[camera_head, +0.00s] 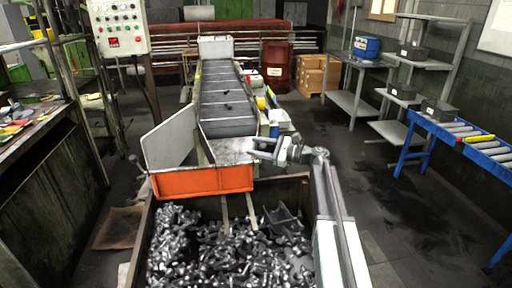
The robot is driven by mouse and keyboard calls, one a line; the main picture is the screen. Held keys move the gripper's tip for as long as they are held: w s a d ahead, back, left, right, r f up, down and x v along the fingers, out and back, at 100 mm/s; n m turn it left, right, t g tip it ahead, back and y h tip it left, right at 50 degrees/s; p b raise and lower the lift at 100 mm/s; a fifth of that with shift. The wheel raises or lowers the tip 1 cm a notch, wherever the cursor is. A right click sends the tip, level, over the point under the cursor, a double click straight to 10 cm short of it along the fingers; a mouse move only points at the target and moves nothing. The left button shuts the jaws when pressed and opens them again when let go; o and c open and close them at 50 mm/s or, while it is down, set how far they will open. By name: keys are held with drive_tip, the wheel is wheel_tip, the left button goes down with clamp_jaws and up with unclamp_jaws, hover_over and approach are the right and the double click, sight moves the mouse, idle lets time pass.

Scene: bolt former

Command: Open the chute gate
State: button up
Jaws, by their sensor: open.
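The chute gate appears to be the orange panel (204,182) across the low front end of the sloping grey chute (228,100). It stands upright and looks shut. A thin rod with a small knob (134,159) sticks out by its left end. My gripper (256,148) is open at the right side of the chute's lower end, above and right of the orange panel. Its jaws point left and look empty. I cannot tell whether they touch the chute's side.
A bin (140,240) below the gate holds many metal bolts. A blue roller conveyor (460,143) and grey shelves (395,130) stand right. Floor between them and my arm is clear.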

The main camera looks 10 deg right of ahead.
drive_tip(key=shift+w+a, duration=0.15)
drive_tip(key=shift+a, duration=0.1)
clamp_jaws()
idle(1.4)
